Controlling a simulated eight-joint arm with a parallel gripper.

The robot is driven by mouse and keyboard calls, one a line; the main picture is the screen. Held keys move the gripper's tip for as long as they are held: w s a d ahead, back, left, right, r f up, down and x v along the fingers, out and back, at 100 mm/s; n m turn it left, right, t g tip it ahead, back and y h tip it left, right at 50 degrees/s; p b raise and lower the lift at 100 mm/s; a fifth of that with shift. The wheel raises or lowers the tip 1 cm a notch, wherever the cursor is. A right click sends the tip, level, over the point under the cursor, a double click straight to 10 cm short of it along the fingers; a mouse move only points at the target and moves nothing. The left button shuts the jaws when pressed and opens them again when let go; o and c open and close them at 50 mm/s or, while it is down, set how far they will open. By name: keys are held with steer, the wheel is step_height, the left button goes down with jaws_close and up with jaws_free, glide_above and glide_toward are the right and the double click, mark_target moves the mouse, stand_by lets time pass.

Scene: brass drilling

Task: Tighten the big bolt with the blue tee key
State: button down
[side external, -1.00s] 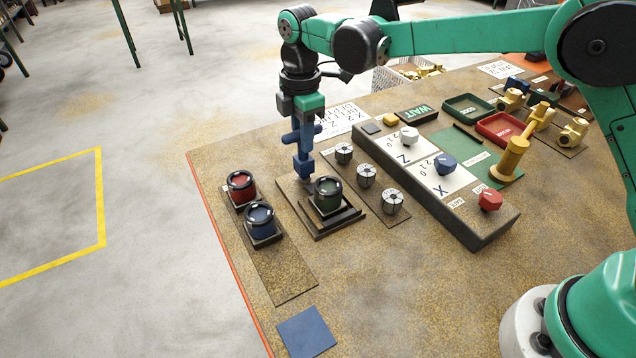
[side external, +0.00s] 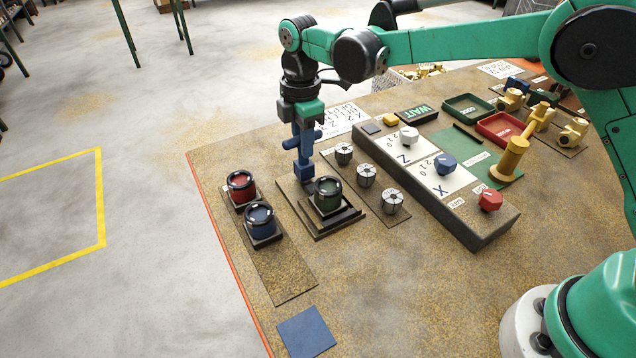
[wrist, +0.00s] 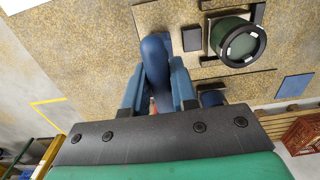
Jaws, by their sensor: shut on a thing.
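The blue tee key (side external: 304,168) hangs upright from my gripper (side external: 303,125), which is shut on it. In the wrist view the key (wrist: 155,62) lies between the two blue-grey fingers of my gripper (wrist: 157,92). The key's lower end is over the back left part of the stepped dark fixture (side external: 318,233), beside the green round part with a black ring (side external: 328,192). The big bolt cannot be made out; the key's foot covers that spot. Whether the key touches or seats on anything there cannot be told.
Red (side external: 241,186) and blue (side external: 260,219) ringed pots stand left of the fixture. Several small grey knobbed parts (side external: 366,176) stand to its right, before the control panel (side external: 480,236). Bare table lies at the front right.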

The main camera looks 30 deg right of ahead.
stand_by(0.3)
steer(key=shift+m, duration=1.2)
